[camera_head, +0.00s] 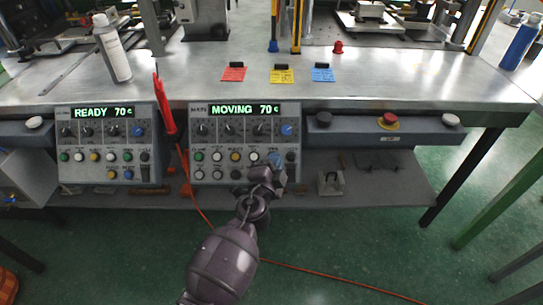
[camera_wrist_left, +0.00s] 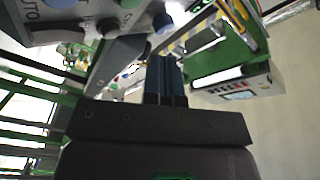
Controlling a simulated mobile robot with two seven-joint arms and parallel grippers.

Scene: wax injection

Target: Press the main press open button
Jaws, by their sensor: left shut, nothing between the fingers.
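The main press control panel (camera_head: 245,112) is the right one of two grey panels on the table's front edge. Its display (camera_head: 244,110) reads MOVING 70 °C. Below its knobs are rows of buttons, with a green one (camera_head: 199,156) and a yellow one (camera_head: 236,156). My left gripper (camera_head: 276,163) is shut and empty in front of the panel's lower right part, hiding some buttons there. I cannot tell whether it touches one. In the left wrist view the shut blue fingers (camera_wrist_left: 166,80) point toward the panel edge (camera_wrist_left: 60,32) and a dark blue button (camera_wrist_left: 162,21). My right gripper is not in view.
The left panel (camera_head: 105,142) reads READY 70 °C. A red pointed tool (camera_head: 164,108) stands between the panels. A red emergency button (camera_head: 390,119) is to the right. A spray can (camera_head: 112,50) and coloured cards (camera_head: 282,76) are on the table (camera_head: 430,85). A shelf (camera_head: 380,190) lies below.

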